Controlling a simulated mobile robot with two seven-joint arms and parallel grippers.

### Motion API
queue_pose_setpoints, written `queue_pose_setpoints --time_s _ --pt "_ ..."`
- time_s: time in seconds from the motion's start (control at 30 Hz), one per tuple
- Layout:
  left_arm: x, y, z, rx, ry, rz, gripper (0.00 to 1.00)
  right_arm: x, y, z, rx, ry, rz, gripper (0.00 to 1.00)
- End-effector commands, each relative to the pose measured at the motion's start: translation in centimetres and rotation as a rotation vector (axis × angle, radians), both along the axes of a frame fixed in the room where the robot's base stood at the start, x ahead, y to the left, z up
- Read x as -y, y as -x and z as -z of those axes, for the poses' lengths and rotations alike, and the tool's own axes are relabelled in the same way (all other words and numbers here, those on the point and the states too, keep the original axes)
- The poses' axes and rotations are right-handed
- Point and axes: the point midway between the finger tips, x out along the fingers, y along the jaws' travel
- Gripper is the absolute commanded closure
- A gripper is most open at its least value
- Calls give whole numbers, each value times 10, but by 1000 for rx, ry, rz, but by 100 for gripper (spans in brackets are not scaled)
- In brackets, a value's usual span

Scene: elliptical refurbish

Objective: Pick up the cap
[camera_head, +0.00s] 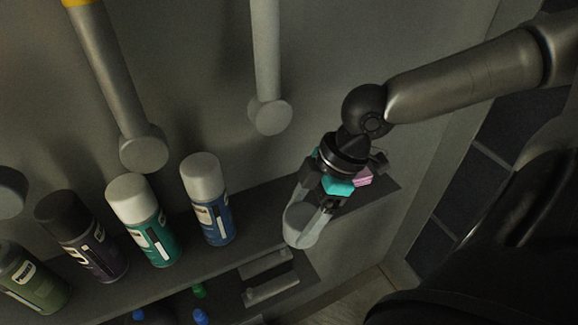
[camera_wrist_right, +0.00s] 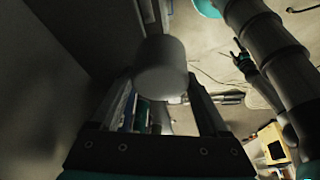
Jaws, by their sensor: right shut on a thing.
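A light grey, rounded cap (camera_head: 301,224) is held at the fingertips of my right gripper (camera_head: 313,212), above the right part of the dark shelf. In the right wrist view the cap (camera_wrist_right: 161,66) is a pale cylinder between the two dark fingers of the right gripper (camera_wrist_right: 162,95), which is shut on it. My left gripper does not show in the head view. A small dark claw with a teal part (camera_wrist_right: 242,60) at the right of the wrist view may be it; its opening is too small to judge.
Several spray cans, including a blue one (camera_head: 212,205), a teal one (camera_head: 147,228) and a dark one (camera_head: 84,240), stand on the dark shelf (camera_head: 262,218) left of the gripper. A pink object (camera_head: 363,177) sits behind the gripper. Rods with round grey ends (camera_head: 270,117) hang above.

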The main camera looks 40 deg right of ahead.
Motion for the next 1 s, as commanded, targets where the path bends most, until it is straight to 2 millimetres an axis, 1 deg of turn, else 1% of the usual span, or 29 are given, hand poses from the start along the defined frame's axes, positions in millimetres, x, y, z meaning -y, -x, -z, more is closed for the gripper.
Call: queue_pose_setpoints --time_s 0.03,0.13,0.2,0.3,0.4,0.6,0.8,1.0 --pt "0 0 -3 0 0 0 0 2 11 -1 -5 8 -4 66" --pt "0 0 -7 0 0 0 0 3 28 -2 -4 4 1 66" --pt "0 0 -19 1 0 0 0 3 41 -4 -6 3 2 66" --pt "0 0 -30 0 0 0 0 3 57 -6 -5 -2 0 66" --pt "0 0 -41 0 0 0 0 4 62 -4 -2 -1 4 66" --pt "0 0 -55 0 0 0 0 5 73 -3 -1 -1 3 66" --pt "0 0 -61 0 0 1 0 5 79 -1 -1 -1 1 66" --pt "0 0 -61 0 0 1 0 5 80 0 -1 -2 1 66"
